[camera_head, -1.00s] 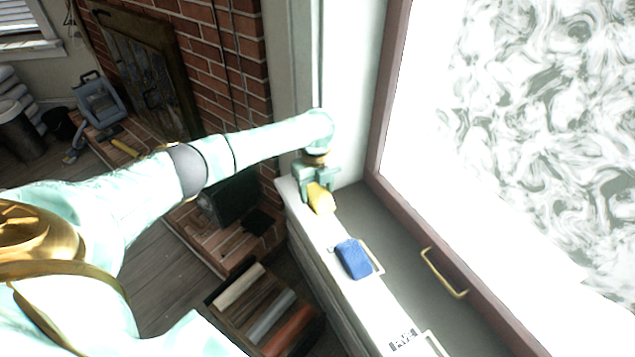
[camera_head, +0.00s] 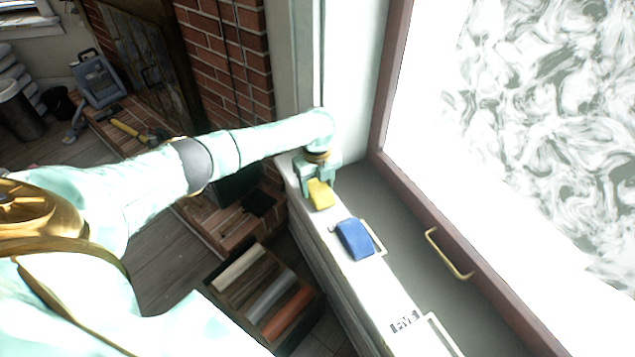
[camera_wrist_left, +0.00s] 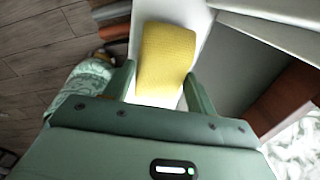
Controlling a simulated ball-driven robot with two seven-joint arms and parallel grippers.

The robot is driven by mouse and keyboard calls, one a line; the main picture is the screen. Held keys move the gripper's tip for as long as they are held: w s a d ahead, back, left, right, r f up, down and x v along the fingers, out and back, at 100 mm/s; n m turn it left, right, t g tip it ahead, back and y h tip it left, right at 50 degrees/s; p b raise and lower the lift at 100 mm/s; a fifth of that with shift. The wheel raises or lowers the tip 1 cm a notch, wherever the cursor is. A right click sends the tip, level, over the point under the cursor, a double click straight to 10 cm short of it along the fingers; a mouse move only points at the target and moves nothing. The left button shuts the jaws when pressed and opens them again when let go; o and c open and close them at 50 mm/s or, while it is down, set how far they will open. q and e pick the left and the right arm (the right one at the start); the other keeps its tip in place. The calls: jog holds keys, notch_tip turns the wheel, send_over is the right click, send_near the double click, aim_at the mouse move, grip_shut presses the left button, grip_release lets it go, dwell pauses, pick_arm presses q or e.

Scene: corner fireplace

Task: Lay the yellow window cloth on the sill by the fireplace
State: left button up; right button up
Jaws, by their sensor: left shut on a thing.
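The yellow window cloth (camera_head: 320,194) is at the far end of the white sill (camera_head: 343,255), by the brick fireplace wall. My left gripper (camera_head: 318,188) is shut on the cloth, close over the sill. In the left wrist view the yellow cloth (camera_wrist_left: 165,62) reaches out from between the two fingers of my left gripper (camera_wrist_left: 157,85), with the white sill surface beneath it. Whether the cloth touches the sill is hard to tell. My right gripper is out of view.
A blue cloth (camera_head: 354,239) lies on the sill nearer to me. The window frame with a brass handle (camera_head: 449,254) borders the sill on the right. A crate of rolls (camera_head: 265,300) stands on the floor below.

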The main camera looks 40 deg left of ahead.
pick_arm(q)
jog(key=shift+f+b, duration=0.3)
jog(key=shift+f, duration=0.3)
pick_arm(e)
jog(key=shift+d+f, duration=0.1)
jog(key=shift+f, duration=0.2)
pick_arm(q)
jog(key=o, duration=1)
jog(key=shift+c, duration=0.2)
notch_tip(320, 180, up, 16)
jog(key=p, duration=0.7)
jog(key=shift+r+p, duration=0.15)
jog(key=shift+p, duration=0.25)
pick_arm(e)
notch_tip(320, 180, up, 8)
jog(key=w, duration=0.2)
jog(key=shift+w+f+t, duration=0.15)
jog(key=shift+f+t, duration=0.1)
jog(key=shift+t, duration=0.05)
